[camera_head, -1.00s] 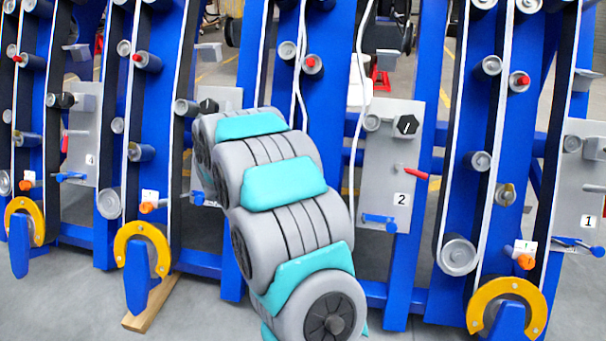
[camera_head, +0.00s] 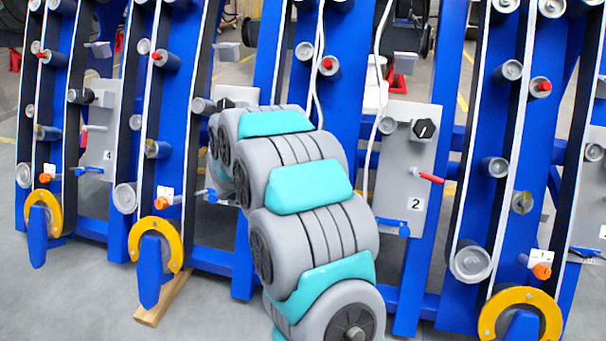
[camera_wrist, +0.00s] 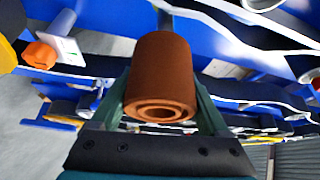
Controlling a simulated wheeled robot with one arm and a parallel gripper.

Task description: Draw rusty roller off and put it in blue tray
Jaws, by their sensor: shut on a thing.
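The rusty roller (camera_wrist: 158,72) is a brown hollow cylinder in the middle of the wrist view, with its open end towards the camera. My gripper (camera_wrist: 163,100) is shut on it, with a green finger on each side. A grey shaft (camera_wrist: 166,20) shows just behind the roller's far end; I cannot tell whether the roller is still partly on it. In the head view my arm hides the gripper and roller. No blue tray is in view.
Blue uprights with belts and grey rollers (camera_head: 472,262) stand in a row across the head view. Yellow-rimmed wheels (camera_head: 520,305) stick out at the bottom. A wooden block (camera_head: 160,302) lies on the floor. An orange knob (camera_wrist: 40,55) is left of the roller. Grey floor is clear at front left.

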